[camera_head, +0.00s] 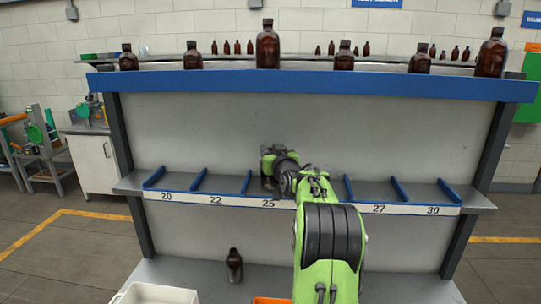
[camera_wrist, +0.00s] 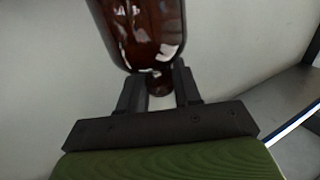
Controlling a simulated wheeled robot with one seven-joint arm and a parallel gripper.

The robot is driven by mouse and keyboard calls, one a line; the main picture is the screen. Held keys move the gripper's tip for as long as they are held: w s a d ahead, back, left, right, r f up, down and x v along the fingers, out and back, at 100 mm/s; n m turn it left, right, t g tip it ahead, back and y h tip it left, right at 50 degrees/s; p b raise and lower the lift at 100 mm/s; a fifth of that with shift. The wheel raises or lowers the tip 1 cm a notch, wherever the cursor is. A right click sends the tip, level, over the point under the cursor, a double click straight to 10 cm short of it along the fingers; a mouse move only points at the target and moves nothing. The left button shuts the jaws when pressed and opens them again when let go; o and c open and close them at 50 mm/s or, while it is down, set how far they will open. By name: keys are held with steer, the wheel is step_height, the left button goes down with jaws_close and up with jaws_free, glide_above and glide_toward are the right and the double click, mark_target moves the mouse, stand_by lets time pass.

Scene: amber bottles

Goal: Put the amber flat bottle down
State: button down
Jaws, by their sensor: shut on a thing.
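My gripper (camera_wrist: 158,88) is shut on the neck of an amber flat bottle (camera_wrist: 140,30). The glossy brown body fills the top middle of the wrist view, and its neck and cap sit between the two dark fingers. In the head view my gripper (camera_head: 272,172) is at the middle shelf (camera_head: 325,188), by the slot marked 25. The bottle is mostly hidden there by my arm. I cannot tell whether its base touches the shelf.
Blue dividers (camera_head: 247,181) split the middle shelf into numbered, empty-looking slots. Several amber bottles (camera_head: 268,45) stand along the top shelf. Another amber bottle (camera_head: 234,265) stands on the lower shelf, near a white bin (camera_head: 155,294) and an orange bin (camera_head: 271,300).

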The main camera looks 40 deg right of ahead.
steer(key=shift+s+a+r, duration=0.1)
steer(key=shift+s+r, duration=0.05)
steer(key=shift+f, duration=0.2)
steer(key=c, duration=0.8)
jaws_free()
steer(key=shift+r, duration=0.15)
